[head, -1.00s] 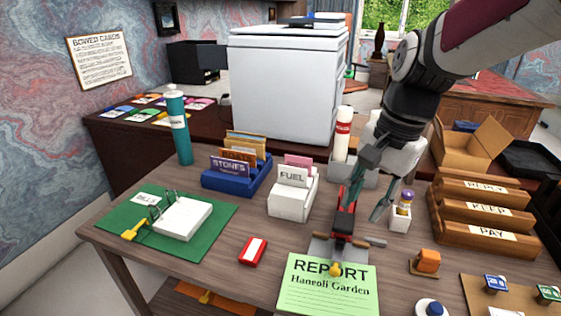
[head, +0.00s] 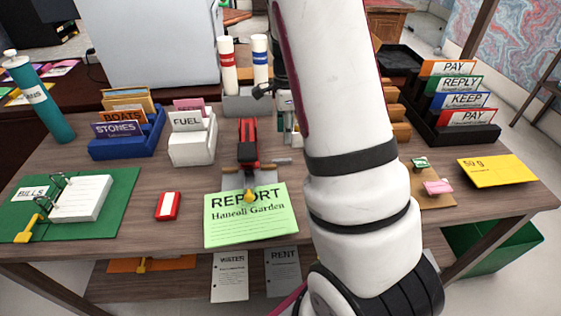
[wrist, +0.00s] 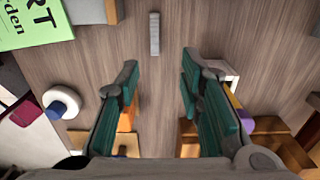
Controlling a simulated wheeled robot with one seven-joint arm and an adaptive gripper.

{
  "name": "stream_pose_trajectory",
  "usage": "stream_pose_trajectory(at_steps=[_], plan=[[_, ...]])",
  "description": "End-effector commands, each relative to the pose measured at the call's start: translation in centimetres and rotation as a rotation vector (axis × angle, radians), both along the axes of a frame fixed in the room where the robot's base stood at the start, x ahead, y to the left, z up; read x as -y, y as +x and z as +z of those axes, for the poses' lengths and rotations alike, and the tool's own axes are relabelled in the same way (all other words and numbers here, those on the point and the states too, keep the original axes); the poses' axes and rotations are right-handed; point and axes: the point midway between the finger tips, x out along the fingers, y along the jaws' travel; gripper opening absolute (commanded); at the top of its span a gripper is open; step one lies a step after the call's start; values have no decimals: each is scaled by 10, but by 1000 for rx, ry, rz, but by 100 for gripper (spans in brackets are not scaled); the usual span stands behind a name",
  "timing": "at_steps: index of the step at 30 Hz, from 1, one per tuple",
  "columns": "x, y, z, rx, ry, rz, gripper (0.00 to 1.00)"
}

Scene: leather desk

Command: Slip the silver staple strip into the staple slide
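The silver staple strip (wrist: 154,34) lies flat on the desk in the wrist view, ahead of my fingertips and between their lines. My gripper (wrist: 160,72) is open and empty above the desk, apart from the strip. The red and black stapler (head: 247,145) stands on a grey base behind the green report (head: 250,220) in the head view. I cannot make out the staple slide clearly.
A white FUEL box (head: 192,147) and blue card holder (head: 127,141) stand left of the stapler. In the wrist view, a white round object (wrist: 62,103) is left of my fingers, and a white holder (wrist: 232,76) is right. Bare desk surrounds the strip.

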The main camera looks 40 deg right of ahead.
Motion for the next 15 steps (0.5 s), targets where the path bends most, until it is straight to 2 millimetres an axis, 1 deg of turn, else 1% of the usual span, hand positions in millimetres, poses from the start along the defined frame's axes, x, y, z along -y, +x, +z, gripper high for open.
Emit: stream_pose_trajectory(at_steps=[1,4,7,11,15], plan=[[0,-1,-12,-4,1,0,34],[-1,0,-27,-2,1,0,34],[-1,0,-36,-1,2,1,34],[-2,0,-42,-1,1,2,34],[-8,0,-57,-2,1,2,34]])
